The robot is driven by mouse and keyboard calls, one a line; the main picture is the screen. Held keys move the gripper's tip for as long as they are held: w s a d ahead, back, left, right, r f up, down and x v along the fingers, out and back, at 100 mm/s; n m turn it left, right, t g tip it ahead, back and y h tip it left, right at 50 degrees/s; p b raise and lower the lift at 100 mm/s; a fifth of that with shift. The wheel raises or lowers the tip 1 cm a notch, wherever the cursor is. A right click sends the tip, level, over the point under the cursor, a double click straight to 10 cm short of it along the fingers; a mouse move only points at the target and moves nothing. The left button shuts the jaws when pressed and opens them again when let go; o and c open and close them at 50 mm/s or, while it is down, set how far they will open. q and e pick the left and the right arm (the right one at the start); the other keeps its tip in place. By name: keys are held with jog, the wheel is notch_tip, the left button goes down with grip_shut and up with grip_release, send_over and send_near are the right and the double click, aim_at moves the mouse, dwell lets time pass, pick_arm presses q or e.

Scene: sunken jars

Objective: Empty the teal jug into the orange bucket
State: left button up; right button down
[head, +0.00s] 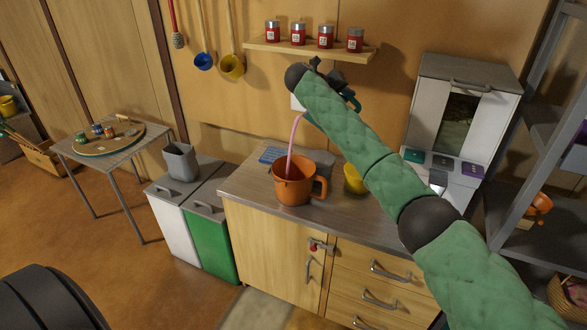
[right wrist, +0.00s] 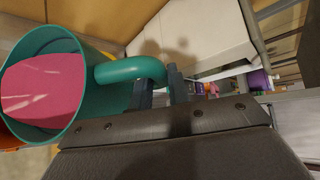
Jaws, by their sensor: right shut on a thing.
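The teal jug (right wrist: 112,98) is tilted, with pink liquid (right wrist: 45,88) showing in its mouth in the right wrist view. My right gripper (right wrist: 160,90) is shut on its handle. In the head view my right gripper (head: 338,78) is high over the counter, and my arm hides most of the jug (head: 309,118). A thin pink stream (head: 292,140) falls from the jug into the orange bucket (head: 293,190). The bucket stands upright on the counter, its handle to the right. Its liquid level cannot be made out. My left gripper is not in view.
A yellow container (head: 353,179) stands right of the bucket, partly behind my arm. A blue item (head: 271,155) lies behind the bucket. A wall shelf (head: 310,49) with red tins is above. A white machine (head: 464,110) stands at the right. The counter's left front is clear.

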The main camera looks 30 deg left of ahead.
jog(key=shift+s+a+r+n+t+h, duration=0.15)
jog(key=shift+a+r+n+h, duration=0.1)
jog(key=shift+a, duration=0.2)
jog(key=shift+w+a+r+n+t+h, duration=0.1)
jog(key=shift+a+r+n+h, duration=0.15)
jog(key=shift+a, duration=0.2)
jog(key=shift+s+a+r+n+t+h, duration=0.1)
jog(key=shift+a+r+n+t+h, duration=0.15)
jog(key=shift+a, duration=0.2)
jog(key=shift+h, duration=0.25)
